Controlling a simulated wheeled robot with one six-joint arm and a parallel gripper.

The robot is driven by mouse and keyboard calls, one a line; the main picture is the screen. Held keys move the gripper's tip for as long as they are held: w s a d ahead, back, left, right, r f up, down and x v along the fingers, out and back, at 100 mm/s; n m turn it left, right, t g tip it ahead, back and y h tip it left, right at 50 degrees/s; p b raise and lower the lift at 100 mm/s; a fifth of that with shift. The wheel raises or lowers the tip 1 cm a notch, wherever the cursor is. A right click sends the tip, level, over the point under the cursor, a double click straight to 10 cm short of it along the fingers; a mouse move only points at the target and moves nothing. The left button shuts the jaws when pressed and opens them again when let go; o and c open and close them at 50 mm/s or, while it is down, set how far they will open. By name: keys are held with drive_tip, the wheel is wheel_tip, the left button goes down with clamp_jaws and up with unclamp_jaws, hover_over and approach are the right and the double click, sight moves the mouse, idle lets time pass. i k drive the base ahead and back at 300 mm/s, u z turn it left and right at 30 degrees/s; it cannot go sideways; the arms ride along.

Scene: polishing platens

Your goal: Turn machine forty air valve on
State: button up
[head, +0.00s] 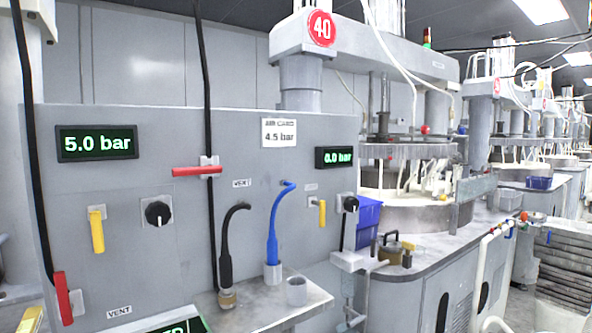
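Machine forty carries a round red sign (321,28) reading 40, above a grey panel (145,120). A red lever handle (197,171) lies crosswise on a black vertical line at the panel's middle. Another red lever (63,298) at lower left stands nearly in line with its black line. Two yellow levers hang down, one at left (97,231) and one at right (322,213). No label that I can read says which lever is the air valve. The left display (97,143) reads 5.0 bar; the right display (334,157) is hard to read. My gripper is not in view.
Black knobs sit at left (158,213) and right (350,203). A card (279,132) reads 4.5 bar. A black hose (229,245) and a blue hose (274,230) rise from a small shelf (270,318) jutting out below. A grey workbench (420,265) with blue bins stands right.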

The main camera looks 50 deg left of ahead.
sight(210, 169)
drive_tip(key=z, duration=0.25)
drive_tip(key=i, duration=0.85)
drive_tip(key=u, duration=2.9)
drive_tip(key=i, duration=0.5)
drive_tip(key=z, duration=0.05)
drive_tip(key=k, duration=1)
drive_tip(key=u, duration=1.45)
drive_tip(key=i, duration=1.15)
drive_tip(key=z, duration=0.25)
